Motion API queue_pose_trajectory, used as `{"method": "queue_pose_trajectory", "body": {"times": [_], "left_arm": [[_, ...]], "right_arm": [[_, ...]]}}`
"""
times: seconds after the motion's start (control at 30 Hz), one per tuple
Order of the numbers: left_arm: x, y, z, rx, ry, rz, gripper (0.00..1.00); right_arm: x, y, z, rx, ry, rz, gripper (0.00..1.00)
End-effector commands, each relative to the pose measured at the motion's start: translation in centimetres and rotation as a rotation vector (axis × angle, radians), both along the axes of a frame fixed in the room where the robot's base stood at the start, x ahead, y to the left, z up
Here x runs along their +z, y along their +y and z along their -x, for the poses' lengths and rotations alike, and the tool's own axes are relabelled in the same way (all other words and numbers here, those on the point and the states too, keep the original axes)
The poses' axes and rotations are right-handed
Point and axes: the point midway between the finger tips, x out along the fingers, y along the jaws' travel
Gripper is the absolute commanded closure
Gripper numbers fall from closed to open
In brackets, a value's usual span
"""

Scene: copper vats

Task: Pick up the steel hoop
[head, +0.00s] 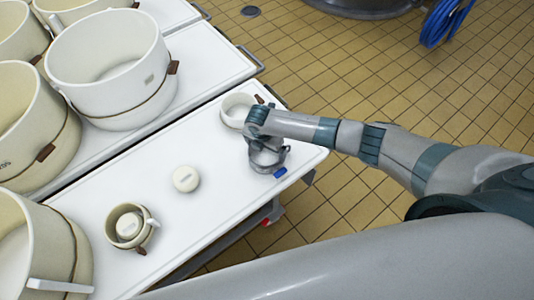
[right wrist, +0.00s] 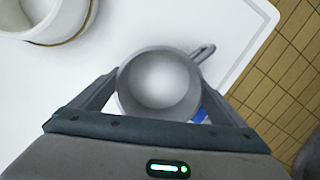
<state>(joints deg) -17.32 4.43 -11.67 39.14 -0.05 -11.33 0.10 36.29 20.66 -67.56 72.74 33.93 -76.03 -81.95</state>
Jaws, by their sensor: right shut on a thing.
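The steel hoop (head: 268,168) is a small grey ring with a blue tag, near the right end of the white table. In the right wrist view the hoop (right wrist: 135,95) shows from above, round, with a small looped tab at its upper right. My right gripper (head: 266,148) reaches in from the right and is shut on the hoop, one finger on each side in the right wrist view. The blue tag is partly hidden there by the gripper. I cannot tell whether the hoop touches the table. My left gripper is not in view.
A small cream ring-like vessel (head: 236,110) stands just behind the hoop. A white round lid-like piece (head: 186,179) and a cream cup-like mould (head: 127,226) stand farther left on the white table (head: 215,205). Large cream vats (head: 112,65) stand behind and left. Yellow tiled floor lies beyond the edge.

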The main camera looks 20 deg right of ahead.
Motion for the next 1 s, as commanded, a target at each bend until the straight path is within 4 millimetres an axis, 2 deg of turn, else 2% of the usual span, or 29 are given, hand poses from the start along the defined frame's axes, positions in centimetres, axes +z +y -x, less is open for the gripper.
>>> {"method": "queue_pose_trajectory", "body": {"times": [0.37, 0.6, 1.0], "left_arm": [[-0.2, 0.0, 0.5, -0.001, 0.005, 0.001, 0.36], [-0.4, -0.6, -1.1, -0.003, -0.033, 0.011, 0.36], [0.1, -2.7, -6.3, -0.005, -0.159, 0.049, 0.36]], "right_arm": [[1.2, 0.0, -0.1, 0.000, -0.002, -0.001, 0.39], [4.3, -0.2, -0.2, 0.001, -0.004, -0.001, 0.39], [8.7, -8.1, 0.0, -0.002, -0.004, 0.002, 0.39]]}}
